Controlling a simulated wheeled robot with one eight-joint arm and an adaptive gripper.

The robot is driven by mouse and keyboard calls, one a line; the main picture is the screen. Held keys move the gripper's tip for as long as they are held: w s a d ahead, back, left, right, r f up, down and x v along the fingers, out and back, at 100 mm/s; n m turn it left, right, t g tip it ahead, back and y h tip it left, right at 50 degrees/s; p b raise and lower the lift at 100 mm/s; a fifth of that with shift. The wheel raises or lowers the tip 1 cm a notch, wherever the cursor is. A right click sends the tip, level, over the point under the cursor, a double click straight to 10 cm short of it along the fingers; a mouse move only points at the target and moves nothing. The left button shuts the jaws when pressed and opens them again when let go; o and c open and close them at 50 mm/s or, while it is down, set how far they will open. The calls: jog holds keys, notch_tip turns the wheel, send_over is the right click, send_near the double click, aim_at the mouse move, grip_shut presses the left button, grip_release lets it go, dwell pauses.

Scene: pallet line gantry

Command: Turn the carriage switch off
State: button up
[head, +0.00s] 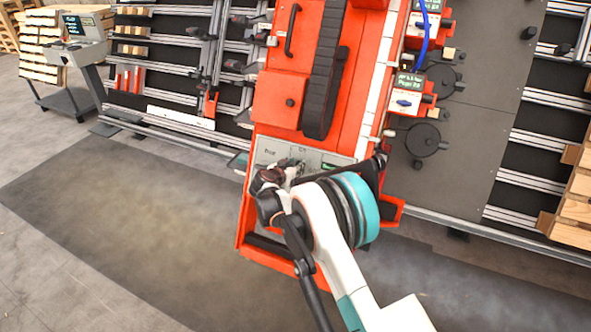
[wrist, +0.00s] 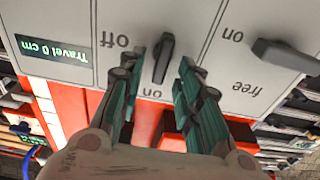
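The carriage switch (wrist: 164,58) is a dark lever knob on a light grey panel, seen upside down in the wrist view between the words "off" and "on". Its narrow lower end lies near "on". My gripper (wrist: 162,62) is open, with one teal-padded finger on each side of the knob. Small gaps show between the fingers and the knob, so I see no contact. In the head view, my gripper (head: 282,172) is at the grey panel (head: 320,159) low on the orange carriage (head: 283,62), and my arm hides the switch.
A second dark lever (wrist: 285,55), marked "on" and "free", sits to the right of the switch. A "Travel 0 cm" display (wrist: 53,51) is to its left. Orange valve-like boxes with a blue cable (head: 424,40) stand right of the carriage.

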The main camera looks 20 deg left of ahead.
jog(key=shift+w+f, duration=0.1)
jog(key=shift+w, duration=0.2)
grip_shut()
jog(key=shift+n, duration=0.4)
jog(key=n, duration=0.4)
jog(key=shift+a+n+y, duration=0.25)
jog(key=shift+n+y, duration=0.05)
jog(key=shift+y, duration=0.1)
jog(key=n, duration=0.4)
jog(key=shift+s+a+f+n, duration=0.1)
jog(key=shift+a+f+n, duration=0.1)
jog(key=shift+n, duration=0.2)
jog(key=n, duration=0.4)
jog(key=shift+a+f+n+g+y, duration=0.15)
jog(key=shift+n+g+y, duration=0.15)
jog(key=shift+s+f+n, duration=0.1)
jog(key=shift+n, duration=0.85)
jog(key=shift+s+f+n, duration=0.1)
jog(key=shift+n, duration=0.85)
